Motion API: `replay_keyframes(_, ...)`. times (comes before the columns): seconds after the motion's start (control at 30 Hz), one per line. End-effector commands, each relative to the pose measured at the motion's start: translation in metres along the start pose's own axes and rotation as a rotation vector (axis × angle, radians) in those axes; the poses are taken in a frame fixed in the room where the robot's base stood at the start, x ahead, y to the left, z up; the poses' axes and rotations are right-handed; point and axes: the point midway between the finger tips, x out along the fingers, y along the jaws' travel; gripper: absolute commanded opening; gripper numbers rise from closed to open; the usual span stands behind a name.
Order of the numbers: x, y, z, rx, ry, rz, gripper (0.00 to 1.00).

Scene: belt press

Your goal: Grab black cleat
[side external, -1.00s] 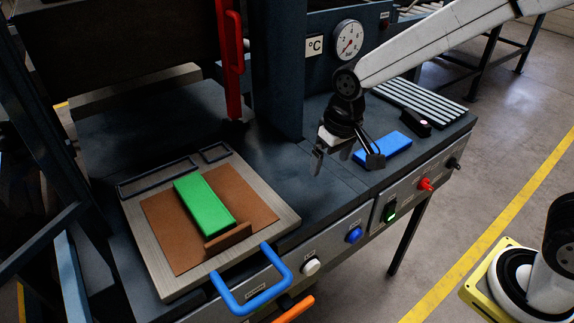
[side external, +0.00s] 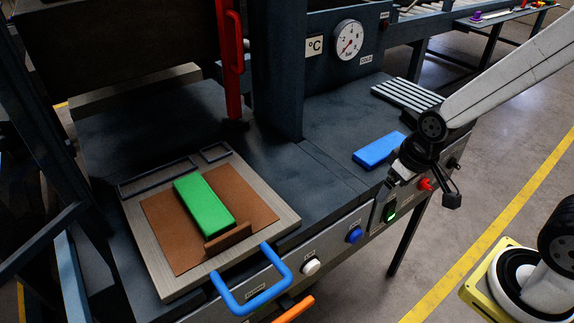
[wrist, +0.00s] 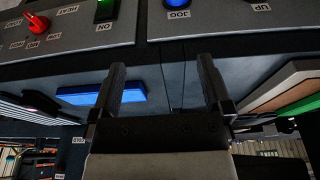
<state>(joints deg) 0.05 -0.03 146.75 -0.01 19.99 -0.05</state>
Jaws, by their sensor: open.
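I cannot make out the black cleat in either current view. A small black piece stood by the slatted rack in the earlier side view; that spot is now behind my arm. My gripper (side external: 418,195) is open and empty at the front edge of the bench, near the red knob. In the wrist view its two fingers (wrist: 163,75) are spread apart with nothing between them.
A blue block (side external: 378,149) lies left of my gripper, with the slatted rack (side external: 407,92) behind. A green block (side external: 203,203) lies on a brown sheet (side external: 162,221) on the press plate. The bench between is clear. The front panel carries knobs and buttons.

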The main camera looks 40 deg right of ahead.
Motion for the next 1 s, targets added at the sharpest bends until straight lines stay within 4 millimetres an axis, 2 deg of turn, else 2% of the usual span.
replay_keyframes(0.47, 0.0, -0.0002, -0.0002, 0.0, -0.001, 0.0, 1.0)
replay_keyframes(0.53, 0.0, -0.0002, -0.0003, 0.0, -0.001, 0.0, 0.84)
replay_keyframes(0.57, 0.0, -0.0002, -0.0003, 0.0, -0.001, 0.0, 0.79)
replay_keyframes(0.87, -0.0001, 0.0, -0.0009, 0.0, -0.001, 0.0, 0.79)
replay_keyframes(1.0, -0.0002, 0.0032, -0.0071, 0.006, -0.006, 0.003, 0.79)
